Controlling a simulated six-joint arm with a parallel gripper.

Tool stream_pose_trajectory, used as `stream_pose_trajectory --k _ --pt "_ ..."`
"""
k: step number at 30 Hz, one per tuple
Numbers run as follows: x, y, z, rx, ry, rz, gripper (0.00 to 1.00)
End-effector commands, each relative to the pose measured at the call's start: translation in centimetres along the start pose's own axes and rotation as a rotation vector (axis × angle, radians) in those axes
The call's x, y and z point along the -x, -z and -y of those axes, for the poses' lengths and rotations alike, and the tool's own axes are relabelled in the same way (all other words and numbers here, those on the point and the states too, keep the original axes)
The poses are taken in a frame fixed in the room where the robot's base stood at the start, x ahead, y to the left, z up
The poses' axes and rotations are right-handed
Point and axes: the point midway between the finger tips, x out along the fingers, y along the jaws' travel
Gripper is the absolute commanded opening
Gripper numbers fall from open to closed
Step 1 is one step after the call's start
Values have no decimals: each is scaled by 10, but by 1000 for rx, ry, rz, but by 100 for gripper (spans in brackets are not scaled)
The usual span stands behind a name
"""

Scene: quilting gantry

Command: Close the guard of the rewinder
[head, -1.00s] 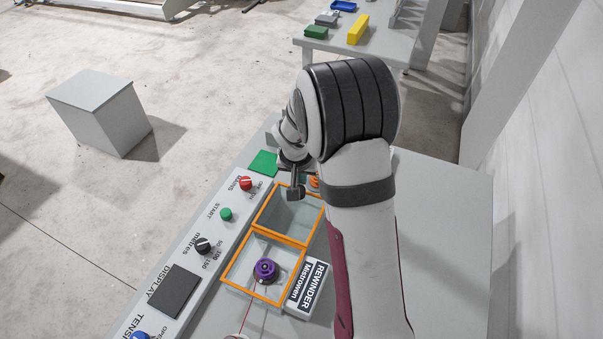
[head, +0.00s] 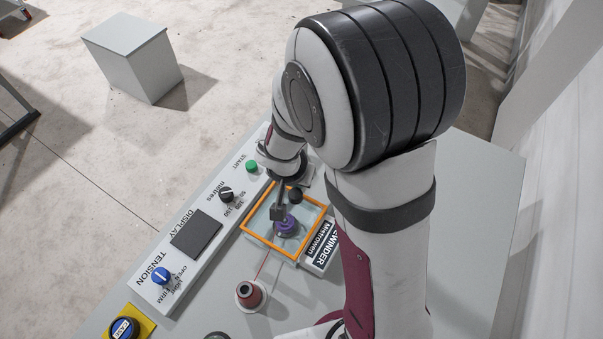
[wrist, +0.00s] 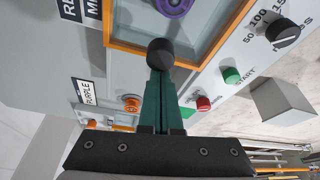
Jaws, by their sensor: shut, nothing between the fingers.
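The rewinder's guard (head: 262,245) is a clear panel in an orange frame, which also shows in the wrist view (wrist: 222,38). It appears lowered over the box with the purple spool (head: 287,228); I cannot tell whether it sits fully flush. A black knob (head: 295,196) is close to the guard's far edge and shows in the wrist view (wrist: 160,52) at my fingertips. My gripper (head: 279,212) is shut and empty, over the guard beside the knob. I cannot tell whether they touch. The wrist view shows its dark green fingers together.
The control strip on the left carries a green start button (head: 252,167), a black dial (head: 226,195), a dark display (head: 196,233) and a blue tension knob (head: 161,276). A maroon thread cone (head: 250,295) stands in front. The bench at right is clear.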

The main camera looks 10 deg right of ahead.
Motion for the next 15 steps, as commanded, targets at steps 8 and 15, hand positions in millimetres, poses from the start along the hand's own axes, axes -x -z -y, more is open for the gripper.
stream_pose_trajectory --k 8,15 --pt "-3 -3 -1 2 -5 12 0" --pt "-6 39 1 -3 2 -2 0"
